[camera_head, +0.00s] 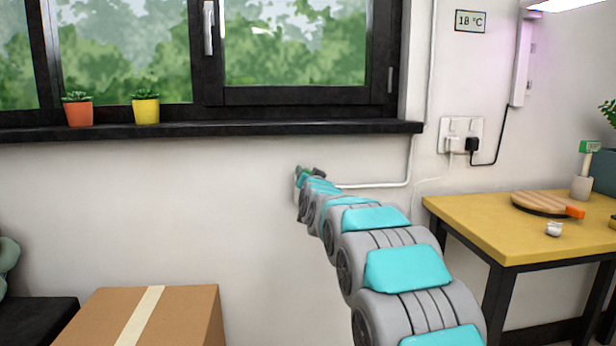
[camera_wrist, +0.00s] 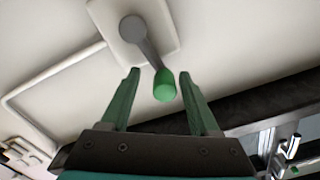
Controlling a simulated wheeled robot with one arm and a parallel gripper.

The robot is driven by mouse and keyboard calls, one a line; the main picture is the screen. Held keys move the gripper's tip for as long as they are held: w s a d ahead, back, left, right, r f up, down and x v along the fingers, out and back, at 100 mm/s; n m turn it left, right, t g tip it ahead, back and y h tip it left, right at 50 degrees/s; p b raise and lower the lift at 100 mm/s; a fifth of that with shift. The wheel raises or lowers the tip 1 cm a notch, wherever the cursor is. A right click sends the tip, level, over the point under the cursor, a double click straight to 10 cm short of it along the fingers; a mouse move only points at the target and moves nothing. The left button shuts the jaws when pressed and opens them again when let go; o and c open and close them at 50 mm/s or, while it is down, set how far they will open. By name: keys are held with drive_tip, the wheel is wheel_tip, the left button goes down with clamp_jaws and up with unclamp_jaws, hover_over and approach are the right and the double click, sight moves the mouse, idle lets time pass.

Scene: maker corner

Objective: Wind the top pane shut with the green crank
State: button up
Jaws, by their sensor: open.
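In the wrist view the crank shows as a grey arm (camera_wrist: 143,42) on a pale wall plate (camera_wrist: 161,15), with a green knob (camera_wrist: 164,85) at its end. My gripper (camera_wrist: 160,80) is open, with one green finger on each side of the knob and a gap visible on both sides. In the head view my arm reaches to the wall below the window, and my gripper (camera_head: 310,170) is small there and mostly hidden by my arm. The crank is hard to make out in that view. The window (camera_head: 295,96) has a dark frame; its top pane is not clearly in view.
A white conduit (camera_head: 385,184) runs along the wall to the crank area. The dark sill (camera_head: 220,129) holds two potted plants (camera_head: 146,110). A cardboard box (camera_head: 185,315) stands below left. A yellow-topped table (camera_head: 470,215) with a round board (camera_head: 540,203) stands at right.

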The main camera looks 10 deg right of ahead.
drive_tip(key=shift+s+r, duration=0.1)
drive_tip(key=shift+r, duration=0.05)
drive_tip(key=shift+s, duration=0.1)
drive_tip(key=s+b, duration=0.1)
drive_tip(key=s, duration=0.6)
drive_tip(key=shift+s, duration=0.2)
